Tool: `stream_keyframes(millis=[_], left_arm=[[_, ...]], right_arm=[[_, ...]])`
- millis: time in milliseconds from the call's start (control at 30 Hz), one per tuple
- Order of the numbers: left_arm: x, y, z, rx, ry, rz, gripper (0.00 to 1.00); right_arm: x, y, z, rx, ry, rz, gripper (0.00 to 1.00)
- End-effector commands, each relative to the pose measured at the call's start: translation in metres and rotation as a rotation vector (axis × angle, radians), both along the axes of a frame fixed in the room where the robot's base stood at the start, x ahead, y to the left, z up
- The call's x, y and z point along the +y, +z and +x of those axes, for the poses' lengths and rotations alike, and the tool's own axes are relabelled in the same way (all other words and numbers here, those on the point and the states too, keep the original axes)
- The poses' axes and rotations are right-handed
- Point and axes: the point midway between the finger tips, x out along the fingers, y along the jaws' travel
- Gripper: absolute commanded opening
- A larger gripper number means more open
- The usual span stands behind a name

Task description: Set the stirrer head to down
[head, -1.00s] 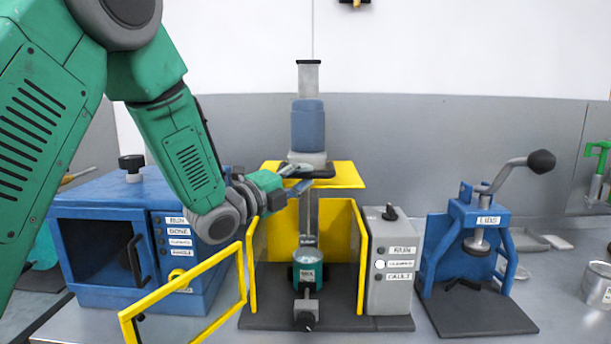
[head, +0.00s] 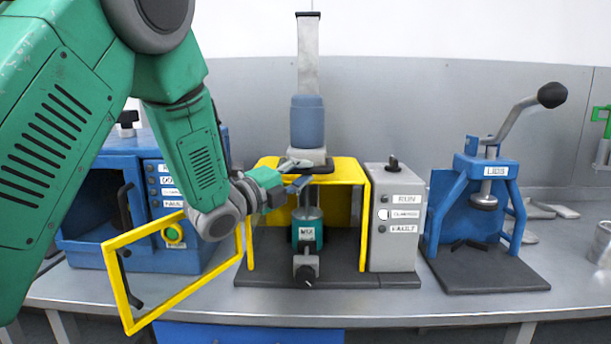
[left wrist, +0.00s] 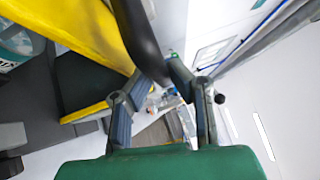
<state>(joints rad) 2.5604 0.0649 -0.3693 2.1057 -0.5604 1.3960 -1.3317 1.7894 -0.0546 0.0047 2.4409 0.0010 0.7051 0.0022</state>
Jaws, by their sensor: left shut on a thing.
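The stirrer head, with its blue motor (head: 307,122), grey base and black lower rim, sits low on its pale column (head: 308,50). Its yellow cover plate (head: 345,168) rests at the top of the yellow guard. A teal cup (head: 306,232) stands below, clamped on the base; the stirring shaft comes down to its top. My left gripper (head: 299,173) is at the left front of the head's black rim. In the left wrist view, its fingers (left wrist: 158,75) are shut on a dark curved bar (left wrist: 143,38) of the head. My right gripper is not seen.
The yellow-framed guard door (head: 122,280) stands open at front left. A grey control box (head: 394,220) adjoins the guard at right. A blue oven-like cabinet (head: 95,255) stands left, and a blue lever press (head: 487,172) right. The bench front edge is clear.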

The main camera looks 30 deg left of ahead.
Motion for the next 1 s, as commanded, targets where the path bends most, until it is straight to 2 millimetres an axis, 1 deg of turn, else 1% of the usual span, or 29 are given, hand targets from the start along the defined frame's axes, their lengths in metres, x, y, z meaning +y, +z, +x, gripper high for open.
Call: stream_keyframes(millis=[33,167,200,567,667,767,867,1000], left_arm=[[0.002,-0.008,-0.002,0.020,0.006,-0.001,0.00],[0.002,-0.010,-0.002,0.024,0.005,-0.001,0.00],[0.002,-0.010,-0.002,0.026,0.005,-0.002,0.24],[0.001,-0.009,0.000,0.022,0.004,0.000,0.24],[0.001,-0.005,0.000,0.020,0.004,0.001,0.24],[0.000,0.006,0.000,0.016,0.002,0.002,0.24],[0.000,0.026,0.000,0.011,0.002,0.002,0.24],[-0.001,0.058,-0.001,0.004,0.002,0.004,0.24]], right_arm=[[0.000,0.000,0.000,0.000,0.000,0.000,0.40],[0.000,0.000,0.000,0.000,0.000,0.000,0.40],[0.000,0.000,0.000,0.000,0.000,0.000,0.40],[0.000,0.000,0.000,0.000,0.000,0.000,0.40],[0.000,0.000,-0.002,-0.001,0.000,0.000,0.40],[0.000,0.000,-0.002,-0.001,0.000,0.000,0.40],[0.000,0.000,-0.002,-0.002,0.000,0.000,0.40],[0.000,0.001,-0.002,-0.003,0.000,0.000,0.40]])
